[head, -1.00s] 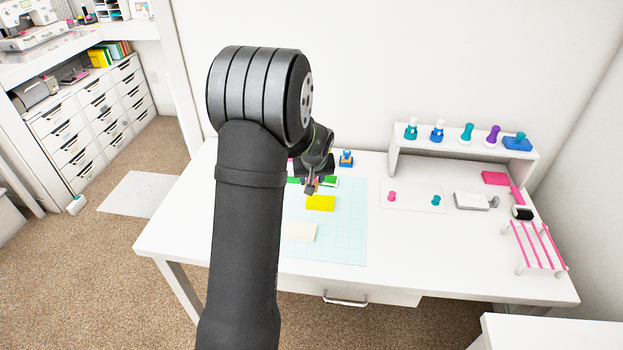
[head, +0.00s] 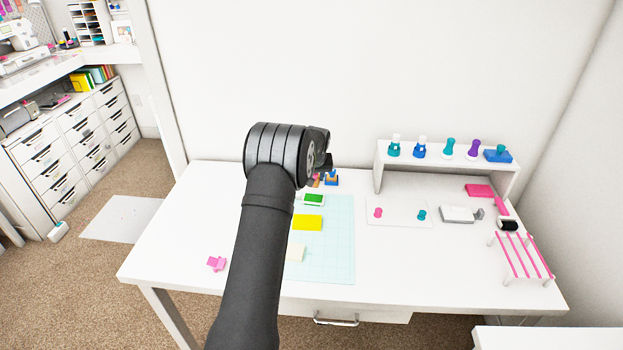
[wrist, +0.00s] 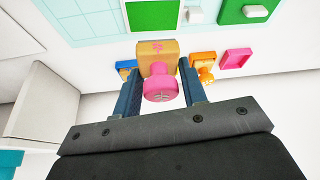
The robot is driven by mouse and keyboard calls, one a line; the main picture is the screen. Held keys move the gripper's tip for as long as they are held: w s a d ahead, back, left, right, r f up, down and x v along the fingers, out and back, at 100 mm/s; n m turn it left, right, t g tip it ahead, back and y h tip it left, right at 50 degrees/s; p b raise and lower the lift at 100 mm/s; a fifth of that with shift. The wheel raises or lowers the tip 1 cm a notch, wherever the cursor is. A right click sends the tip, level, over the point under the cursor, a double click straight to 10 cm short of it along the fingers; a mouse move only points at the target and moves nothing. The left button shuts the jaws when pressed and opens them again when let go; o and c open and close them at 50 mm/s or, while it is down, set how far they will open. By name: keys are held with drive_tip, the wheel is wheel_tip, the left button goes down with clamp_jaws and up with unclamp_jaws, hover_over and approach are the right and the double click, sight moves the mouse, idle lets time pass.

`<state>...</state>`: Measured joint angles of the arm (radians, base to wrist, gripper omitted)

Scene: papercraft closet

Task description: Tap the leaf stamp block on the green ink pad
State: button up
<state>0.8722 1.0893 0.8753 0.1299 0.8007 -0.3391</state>
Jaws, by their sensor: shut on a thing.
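My gripper (wrist: 159,78) is shut on a stamp with a pink knob (wrist: 161,89) and a tan wooden block (wrist: 157,54); a small pink leaf-like mark shows on the block. The green ink pad (wrist: 152,14), green with a pale rim, lies at the top of the wrist view, apart from the stamp. In the head view the green ink pad (head: 313,200) lies at the back of the light-blue gridded mat. There my gripper is mostly hidden behind my arm, near the desk's back edge. The block's underside is hidden.
Beside the pad are a green piece with a white block (wrist: 253,11), an orange stamp (wrist: 205,72) and a pink tray (wrist: 237,58). A blue-based stamp (head: 332,180) stands behind. A yellow pad (head: 307,223) lies on the mat (head: 335,255). A white shelf (head: 450,164) stands right.

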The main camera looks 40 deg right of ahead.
sight(314, 194)
idle(0.4)
drive_tip(key=shift+f, duration=2.3)
drive_tip(key=shift+f, duration=0.75)
drive_tip(key=shift+r, duration=0.7)
drive_tip(key=shift+f, duration=0.7)
idle(1.0)
drive_tip(key=shift+r, duration=0.65)
drive_tip(key=shift+f, duration=0.75)
idle(0.7)
